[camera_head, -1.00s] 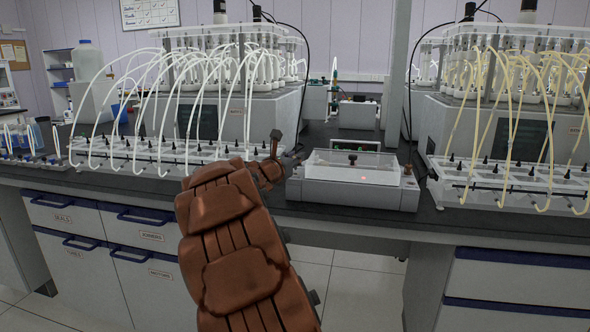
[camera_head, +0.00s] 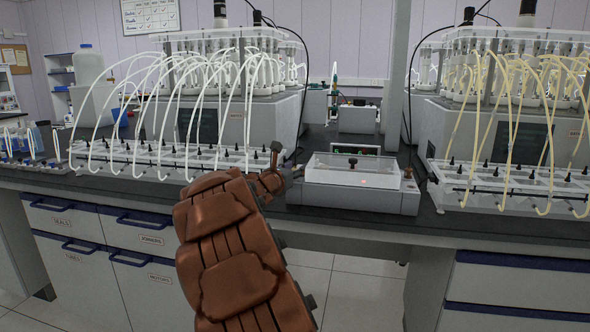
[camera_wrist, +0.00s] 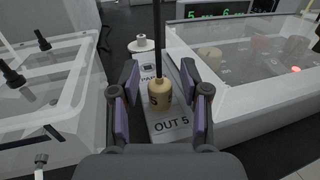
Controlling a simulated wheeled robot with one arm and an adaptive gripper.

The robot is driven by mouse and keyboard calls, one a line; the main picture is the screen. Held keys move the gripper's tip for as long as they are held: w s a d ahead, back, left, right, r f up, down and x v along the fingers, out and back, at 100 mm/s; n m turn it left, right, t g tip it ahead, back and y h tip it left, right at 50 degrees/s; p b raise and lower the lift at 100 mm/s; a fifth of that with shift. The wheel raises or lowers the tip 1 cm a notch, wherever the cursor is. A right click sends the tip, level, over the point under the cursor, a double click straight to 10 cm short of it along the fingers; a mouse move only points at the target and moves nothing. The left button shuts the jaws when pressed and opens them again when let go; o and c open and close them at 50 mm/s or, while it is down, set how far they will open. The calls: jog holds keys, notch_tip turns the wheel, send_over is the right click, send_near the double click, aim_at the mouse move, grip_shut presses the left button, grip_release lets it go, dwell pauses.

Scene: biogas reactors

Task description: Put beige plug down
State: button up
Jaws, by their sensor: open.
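The beige plug (camera_wrist: 159,93) stands upright in the wrist view, with a dark rod rising from its top. It is on a narrow light grey surface, just behind the printed label "OUT 5" (camera_wrist: 171,124). My gripper (camera_wrist: 160,95) is open, with one purple-padded finger on each side of the plug and a visible gap on both sides. In the head view my gripper (camera_head: 289,170) is at the left end of the low grey box, mostly hidden by my brown arm; the plug cannot be made out there.
A clear-lidded grey box (camera_head: 352,198) with a display (camera_wrist: 222,13) is close on the right. A white rack (camera_head: 165,158) with curved white tubes is close on the left. A small white round piece (camera_wrist: 142,45) is behind the plug. Another tube rack (camera_head: 510,185) stands farther right.

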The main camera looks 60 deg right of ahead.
jog(key=shift+f, duration=0.15)
jog(key=shift+f, duration=0.1)
jog(key=shift+a, duration=0.4)
jog(key=shift+s+a+f+p, duration=0.1)
jog(key=shift+a+p, duration=0.05)
jog(key=shift+a, duration=1.6)
jog(key=shift+s+a+f+p, duration=0.1)
jog(key=shift+a+p, duration=0.05)
jog(key=shift+a, duration=1.6)
